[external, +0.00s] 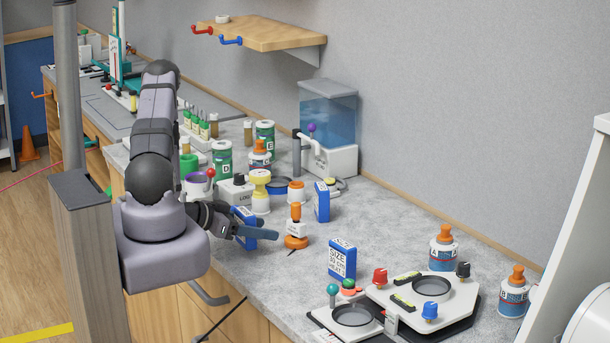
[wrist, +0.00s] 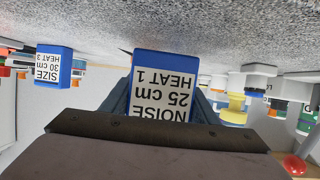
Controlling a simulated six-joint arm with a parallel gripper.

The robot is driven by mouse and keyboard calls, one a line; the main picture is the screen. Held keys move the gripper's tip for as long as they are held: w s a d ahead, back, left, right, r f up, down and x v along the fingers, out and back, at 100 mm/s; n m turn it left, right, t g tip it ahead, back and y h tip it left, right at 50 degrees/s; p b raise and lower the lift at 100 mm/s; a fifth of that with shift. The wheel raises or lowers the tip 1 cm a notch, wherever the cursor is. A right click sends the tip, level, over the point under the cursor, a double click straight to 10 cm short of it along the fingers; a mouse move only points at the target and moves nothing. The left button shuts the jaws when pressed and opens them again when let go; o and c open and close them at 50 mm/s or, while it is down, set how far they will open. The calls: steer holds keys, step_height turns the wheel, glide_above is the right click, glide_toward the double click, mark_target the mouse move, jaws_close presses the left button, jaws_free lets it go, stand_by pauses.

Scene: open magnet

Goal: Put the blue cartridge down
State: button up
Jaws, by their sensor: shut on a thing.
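The blue cartridge (wrist: 162,90) with a white label reading NOISE, 25 cm, HEAT 1 is between the fingers of my gripper (wrist: 160,105), which is shut on it. The wrist picture is upside down. In the external view the cartridge (external: 243,214) is partly hidden by my gripper (external: 256,231), low by the counter's front edge. It looks upright and close to the counter (external: 283,277); I cannot tell if it touches.
Another blue cartridge (external: 342,260), labelled SIZE 30 cm, stands to the right. A further blue one (external: 321,202) stands behind. An orange-and-white stamp-like object (external: 295,228) is just right of my gripper. A white panel with knobs (external: 425,300) lies at front right.

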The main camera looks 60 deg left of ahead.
step_height(320, 180, up, 9)
steer(key=b, duration=0.1)
steer(key=shift+f, duration=0.2)
steer(key=w+a+f+n+y+b, duration=0.1)
steer(key=w+a+f+y+b, duration=0.2)
steer(key=w, duration=0.4)
step_height(320, 180, up, 3)
steer(key=n+y+b, duration=0.3)
steer(key=n+b, duration=0.1)
steer(key=b, duration=0.2)
glide_above(360, 232)
steer(key=shift+g, duration=0.4)
steer(key=shift+s+f+p, duration=0.1)
steer(key=shift+f+p, duration=1.05)
steer(key=shift+f, duration=3.7)
steer(key=shift+f, duration=0.1)
steer(key=o, duration=1.2)
steer(key=shift+c, duration=0.2)
